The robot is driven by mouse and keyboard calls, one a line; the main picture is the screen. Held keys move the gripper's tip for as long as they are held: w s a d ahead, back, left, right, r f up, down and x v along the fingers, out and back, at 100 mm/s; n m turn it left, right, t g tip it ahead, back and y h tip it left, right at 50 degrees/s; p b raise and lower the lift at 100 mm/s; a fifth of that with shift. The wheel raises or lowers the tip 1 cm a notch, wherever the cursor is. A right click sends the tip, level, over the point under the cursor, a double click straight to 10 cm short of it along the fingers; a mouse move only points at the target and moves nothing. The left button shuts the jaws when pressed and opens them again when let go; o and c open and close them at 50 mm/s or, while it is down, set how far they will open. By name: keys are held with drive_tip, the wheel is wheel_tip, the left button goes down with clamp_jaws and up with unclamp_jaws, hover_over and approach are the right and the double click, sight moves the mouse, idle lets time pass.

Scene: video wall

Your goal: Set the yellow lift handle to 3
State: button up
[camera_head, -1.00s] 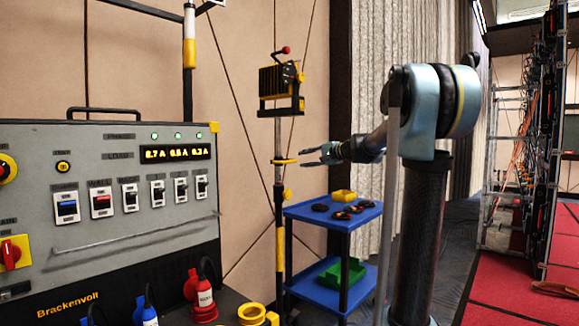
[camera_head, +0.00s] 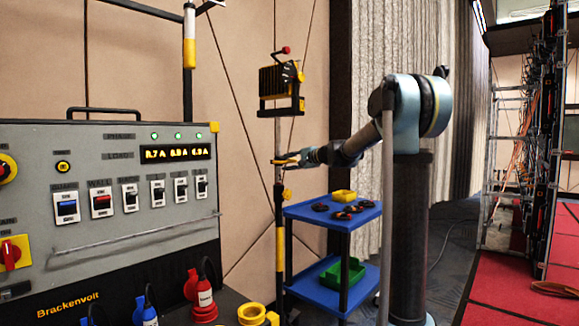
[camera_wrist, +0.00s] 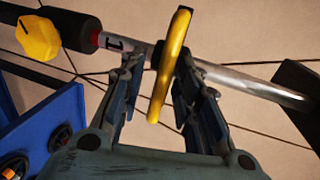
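The yellow lift handle (camera_head: 279,162) is on the upright metal pole below the black-and-yellow lamp. In the wrist view it is a yellow loop or bar (camera_wrist: 171,66) crossing the pole, between my fingers. My gripper (camera_head: 294,157) is at the handle from the right; in the wrist view its two fingers (camera_wrist: 160,68) are spread on either side of the handle. The left finger is clear of the yellow; I cannot tell whether the right one touches it. A pole sleeve (camera_wrist: 112,43) shows a "1" beside the handle.
A yellow knob (camera_head: 287,193) sits lower on the pole, also large in the wrist view (camera_wrist: 38,37). A blue trolley (camera_head: 322,221) with a yellow bin and dark round parts stands close below my arm. The grey control panel (camera_head: 100,240) fills the left. The lamp (camera_head: 281,86) hangs above.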

sight(289, 91)
clamp_jaws()
drive_tip(key=shift+r, duration=0.1)
wheel_tip(289, 91, up, 30)
drive_tip(key=shift+r, duration=0.15)
drive_tip(key=shift+w, duration=0.1)
idle(0.3)
unclamp_jaws()
drive_tip(key=v, duration=1.2)
